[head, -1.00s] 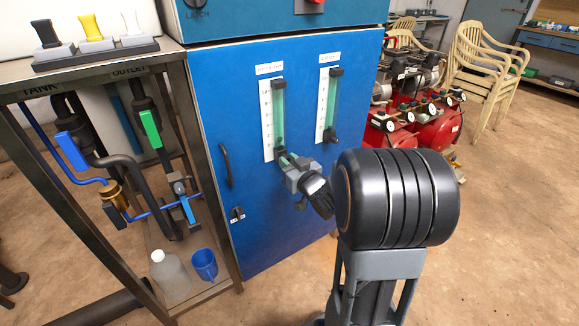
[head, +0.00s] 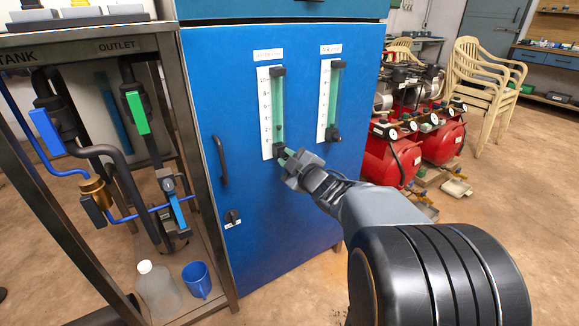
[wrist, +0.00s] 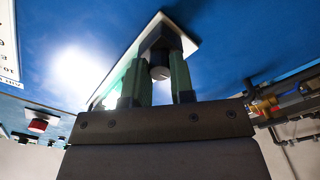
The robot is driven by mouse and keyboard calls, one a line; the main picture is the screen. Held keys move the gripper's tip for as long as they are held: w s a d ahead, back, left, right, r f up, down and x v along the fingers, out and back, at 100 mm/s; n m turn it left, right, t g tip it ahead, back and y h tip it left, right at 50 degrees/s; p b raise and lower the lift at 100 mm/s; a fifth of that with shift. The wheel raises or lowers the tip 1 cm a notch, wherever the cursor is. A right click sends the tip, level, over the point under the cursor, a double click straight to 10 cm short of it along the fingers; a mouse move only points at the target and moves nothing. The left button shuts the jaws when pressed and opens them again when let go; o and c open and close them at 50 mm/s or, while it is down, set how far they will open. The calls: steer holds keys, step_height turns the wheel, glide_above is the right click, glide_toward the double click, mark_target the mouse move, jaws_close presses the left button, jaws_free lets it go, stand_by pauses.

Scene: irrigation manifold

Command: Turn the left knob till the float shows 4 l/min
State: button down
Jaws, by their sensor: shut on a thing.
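The left flow meter (head: 265,112) is a white scale plate with a green clear tube on the blue cabinet door. A small dark float (head: 279,127) sits low in the tube, near the lower scale marks; its exact reading is too small to tell. My gripper (head: 284,155) is at the foot of this meter, its green fingers shut on the left knob. In the wrist view the knob (wrist: 159,72) shows as a dark round end between the two fingers (wrist: 160,80). In the head view my gripper mostly hides the knob.
A second flow meter (head: 324,100) with its own knob (head: 332,134) is to the right. A door handle (head: 220,160) and a small black switch (head: 232,217) are at the left. A pipe rack (head: 188,140) stands left; red compressors (head: 388,160) stand right.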

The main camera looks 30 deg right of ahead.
steer(key=shift+n+b, duration=0.55)
steer(key=shift+n, duration=0.25)
steer(key=c, duration=1)
jaws_free()
steer(key=shift+s+d+r, duration=0.1)
steer(key=shift+s, duration=0.4)
steer(key=shift+s+d, duration=0.25)
steer(key=shift+s, duration=1.85)
steer(key=shift+s+d, duration=0.2)
steer(key=shift+s, duration=1.95)
steer(key=shift+s+d, duration=0.25)
steer(key=shift+s, duration=1.85)
